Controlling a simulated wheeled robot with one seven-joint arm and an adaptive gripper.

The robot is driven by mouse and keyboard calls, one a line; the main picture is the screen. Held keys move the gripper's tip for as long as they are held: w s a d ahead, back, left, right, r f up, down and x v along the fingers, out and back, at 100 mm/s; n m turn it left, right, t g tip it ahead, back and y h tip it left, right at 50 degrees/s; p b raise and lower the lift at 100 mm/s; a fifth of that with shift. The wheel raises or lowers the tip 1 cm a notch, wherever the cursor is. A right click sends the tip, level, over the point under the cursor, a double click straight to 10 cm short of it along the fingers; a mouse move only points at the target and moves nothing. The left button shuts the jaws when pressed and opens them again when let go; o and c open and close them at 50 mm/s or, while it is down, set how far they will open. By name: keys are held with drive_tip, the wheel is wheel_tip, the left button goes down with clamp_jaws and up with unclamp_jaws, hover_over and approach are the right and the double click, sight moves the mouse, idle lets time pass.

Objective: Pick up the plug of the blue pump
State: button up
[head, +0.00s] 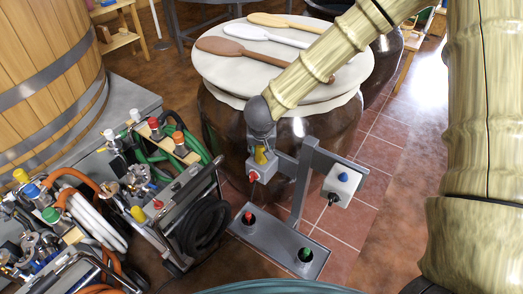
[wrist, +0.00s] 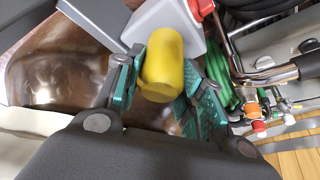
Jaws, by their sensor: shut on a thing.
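My gripper (head: 262,140) points down at the grey stand, over its left end. In the wrist view its green-padded fingers (wrist: 160,85) are shut around a yellow cylinder (wrist: 162,66), perhaps a plug. The cylinder (head: 260,155) sits against a grey box (head: 262,170) with a red knob (head: 253,176); I cannot tell whether they are joined. A white box (head: 340,186) with a blue knob (head: 343,177) is at the stand's right end, apart from my gripper. No plug clearly marked blue is in view.
The grey stand (head: 310,165) rises from a base plate with red (head: 248,217) and green (head: 305,254) knobs. A large brown jar (head: 335,125) with a pale lid and paddles stands behind. Carts with hoses (head: 150,160) crowd the left. Tiled floor is free at right.

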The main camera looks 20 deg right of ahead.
drive_tip(key=shift+r, duration=0.1)
drive_tip(key=shift+r+p, duration=0.3)
drive_tip(key=shift+r, duration=0.55)
wheel_tip(320, 180, up, 2)
drive_tip(key=shift+r+p, duration=0.1)
drive_tip(key=shift+p, duration=0.2)
drive_tip(key=s+a+r+p, duration=0.1)
drive_tip(key=s, duration=1.2)
drive_tip(key=shift+s+p, duration=0.35)
drive_tip(key=shift+s, duration=0.05)
drive_tip(key=shift+r+p, duration=0.1)
drive_tip(key=shift+p, duration=0.3)
drive_tip(key=s+p, duration=0.2)
drive_tip(key=p, duration=0.3)
drive_tip(key=shift+a, duration=0.15)
